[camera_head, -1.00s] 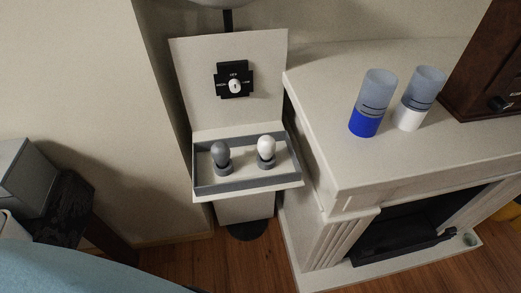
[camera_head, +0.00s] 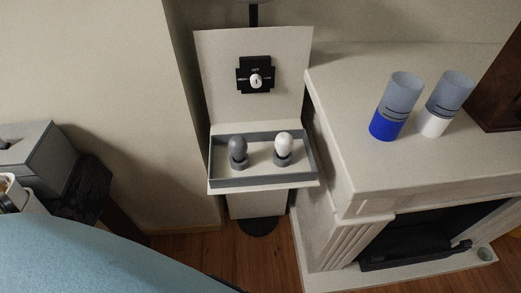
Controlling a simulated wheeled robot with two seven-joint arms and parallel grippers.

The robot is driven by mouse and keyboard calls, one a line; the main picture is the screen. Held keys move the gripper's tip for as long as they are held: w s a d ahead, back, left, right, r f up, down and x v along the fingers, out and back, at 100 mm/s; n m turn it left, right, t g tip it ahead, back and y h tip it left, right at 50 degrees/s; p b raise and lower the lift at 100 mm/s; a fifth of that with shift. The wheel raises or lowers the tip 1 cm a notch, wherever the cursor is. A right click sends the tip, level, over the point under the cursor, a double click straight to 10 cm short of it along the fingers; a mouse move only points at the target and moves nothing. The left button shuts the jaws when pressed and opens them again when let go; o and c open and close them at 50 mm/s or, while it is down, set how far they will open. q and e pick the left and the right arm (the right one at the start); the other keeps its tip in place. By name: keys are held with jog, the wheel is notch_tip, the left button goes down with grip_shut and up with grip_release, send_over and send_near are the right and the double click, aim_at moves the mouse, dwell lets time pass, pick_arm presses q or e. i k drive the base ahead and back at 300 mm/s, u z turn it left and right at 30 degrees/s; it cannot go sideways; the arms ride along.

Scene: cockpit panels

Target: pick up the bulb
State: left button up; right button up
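Two bulbs stand upright in a shallow grey-rimmed tray (camera_head: 262,184) on a white panel stand. The left one is a dark grey bulb (camera_head: 237,147). The right one is a white bulb (camera_head: 284,144). Each sits on a small grey round base, and they stand apart from each other. A black switch plate with a white knob (camera_head: 256,80) is on the upright panel behind them. Neither of my grippers is in view, and nothing touches the bulbs.
A white fireplace mantel (camera_head: 350,95) stands close to the right of the tray. It carries a blue-based cup (camera_head: 397,106) and a white-based cup (camera_head: 444,104). A dark side table (camera_head: 85,190) with a grey box (camera_head: 40,157) is at left. Wood floor shows below.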

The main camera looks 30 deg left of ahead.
aim_at(283, 142)
jog(key=u, duration=2.15)
jog(key=k, duration=1)
jog(key=z, duration=1.55)
jog(key=i, duration=0.5)
jog(key=z, duration=0.05)
